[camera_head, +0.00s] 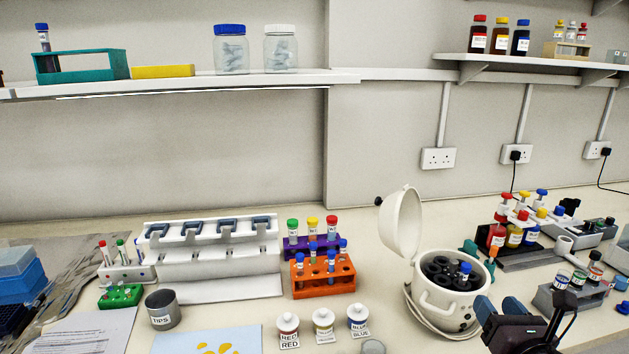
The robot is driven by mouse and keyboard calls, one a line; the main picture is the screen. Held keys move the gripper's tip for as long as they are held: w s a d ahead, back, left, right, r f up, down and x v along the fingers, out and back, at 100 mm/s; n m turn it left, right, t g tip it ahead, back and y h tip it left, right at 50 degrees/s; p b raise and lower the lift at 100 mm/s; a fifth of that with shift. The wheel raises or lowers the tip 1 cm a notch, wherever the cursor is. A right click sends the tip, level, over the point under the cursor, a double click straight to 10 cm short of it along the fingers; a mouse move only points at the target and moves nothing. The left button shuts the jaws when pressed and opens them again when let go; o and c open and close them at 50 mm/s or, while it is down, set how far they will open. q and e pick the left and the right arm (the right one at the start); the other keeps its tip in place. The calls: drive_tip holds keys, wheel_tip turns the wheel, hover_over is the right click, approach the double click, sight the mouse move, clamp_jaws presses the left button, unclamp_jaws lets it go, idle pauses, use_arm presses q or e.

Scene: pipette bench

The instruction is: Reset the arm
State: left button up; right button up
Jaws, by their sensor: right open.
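My right gripper (501,308) is in the bottom right of the head view, with its dark body low at the frame edge and two blue-grey fingers pointing up and away. The fingers are apart and I see nothing between them. It is just right of the white open-lidded centrifuge (442,310) and left of the grey rack with small vials (567,299). I cannot tell its height above the bench. My left gripper is not in view.
A blue-capped tube (464,271) sits in the centrifuge rotor. An orange tube rack (322,284), a white pipette stand (213,262) and small white jars (323,322) stand to the left. Red, yellow and blue bottles (515,236) stand behind the gripper. Shelves run along the wall.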

drive_tip(key=f+m, duration=0.2)
drive_tip(key=m, duration=0.3)
drive_tip(key=a+f+m+g+y, duration=0.1)
drive_tip(key=f+m, duration=0.1)
drive_tip(key=m, duration=0.3)
drive_tip(key=s+a+f+m+g, duration=0.1)
drive_tip(key=f+m, duration=0.2)
drive_tip(key=m, duration=0.2)
drive_tip(key=s+a+f+m+g, duration=0.2)
drive_tip(key=s+a+f+m, duration=0.1)
drive_tip(key=s+f+m, duration=0.5)
drive_tip(key=s+a+f+m+g, duration=0.2)
drive_tip(key=s+a+f+m, duration=0.2)
drive_tip(key=s+f+m, duration=0.4)
wheel_tip(320, 180, down, 4)
drive_tip(key=shift+s+r+m, duration=0.1)
drive_tip(key=shift+s+m, duration=0.1)
drive_tip(key=shift+m, duration=0.6)
